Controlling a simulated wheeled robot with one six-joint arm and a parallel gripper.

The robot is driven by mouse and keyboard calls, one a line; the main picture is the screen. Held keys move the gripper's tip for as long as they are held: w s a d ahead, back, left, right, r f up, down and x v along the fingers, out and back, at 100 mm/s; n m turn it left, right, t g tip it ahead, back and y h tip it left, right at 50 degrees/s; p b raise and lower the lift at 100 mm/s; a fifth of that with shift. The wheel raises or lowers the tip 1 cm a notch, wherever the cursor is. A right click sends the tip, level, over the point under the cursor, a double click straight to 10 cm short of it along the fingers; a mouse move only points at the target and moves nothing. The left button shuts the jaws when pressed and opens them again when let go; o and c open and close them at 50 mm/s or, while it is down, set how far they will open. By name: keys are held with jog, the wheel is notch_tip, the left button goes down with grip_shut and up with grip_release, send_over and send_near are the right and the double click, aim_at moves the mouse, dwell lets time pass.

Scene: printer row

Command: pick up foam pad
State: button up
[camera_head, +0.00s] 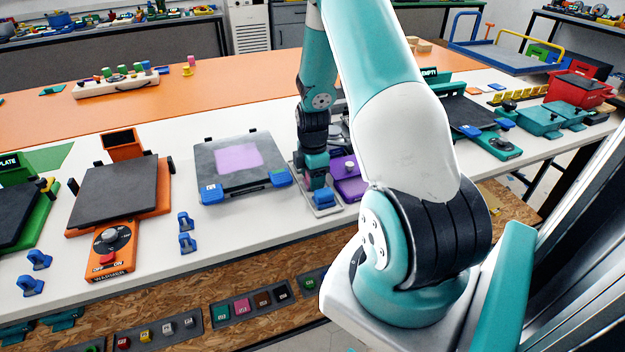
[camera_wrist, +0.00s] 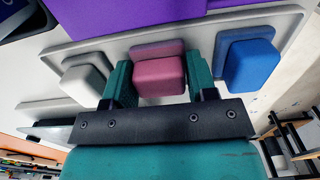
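In the wrist view, a small pink block with rounded edges (camera_wrist: 160,77), soft-looking like a foam pad, sits on a pale grey tray (camera_wrist: 110,42). My gripper (camera_wrist: 160,75) has its two teal fingers spread, one on each side of the pink block. I cannot tell whether they touch it. A white block (camera_wrist: 83,80) is left of the fingers and a blue block (camera_wrist: 248,64) is right of them. Nothing is labelled as the foam pad.
A purple device (camera_head: 350,187) stands right beside the tray. To the left is a grey plate with a purple sheet (camera_head: 238,158) and blue clips. An orange warmer (camera_head: 115,200) stands farther left. The tray is near the table's front edge; small blue clips (camera_head: 186,232) lie along that edge.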

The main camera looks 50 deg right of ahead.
jog(key=shift+r, duration=0.1)
jog(key=shift+c, duration=0.4)
jog(key=shift+r, duration=0.25)
notch_tip(320, 180, up, 19)
jog(key=shift+r, duration=0.2)
jog(key=o, duration=0.4)
jog(key=shift+c, duration=1.3)
